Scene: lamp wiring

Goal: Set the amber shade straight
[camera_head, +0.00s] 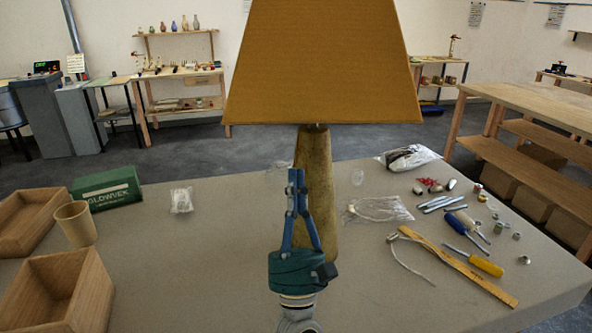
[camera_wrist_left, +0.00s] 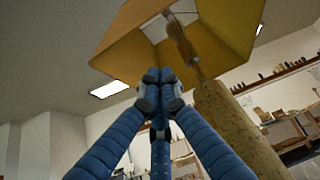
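The amber shade (camera_head: 322,65) sits on top of a lamp with a tapered, mottled tan body (camera_head: 318,170). Its lower edge looks nearly level in the head view, and its top is cut off. In the left wrist view the shade (camera_wrist_left: 125,62) is seen from below, with the lamp body (camera_wrist_left: 238,130) rising toward it and a stem inside. My left gripper (camera_head: 297,174) points up in front of the lamp body, below the shade. Its blue fingers meet at the tips (camera_wrist_left: 160,84), with nothing visible between them. No contact with the shade is visible. My right gripper is not in view.
On the left of the table (camera_head: 150,255) are wooden trays (camera_head: 62,290), a tan cup (camera_head: 75,224) and a green box (camera_head: 106,188). On the right lie a wooden ruler (camera_head: 460,266), screwdrivers (camera_head: 484,264), bagged parts (camera_head: 376,209) and small metal pieces.

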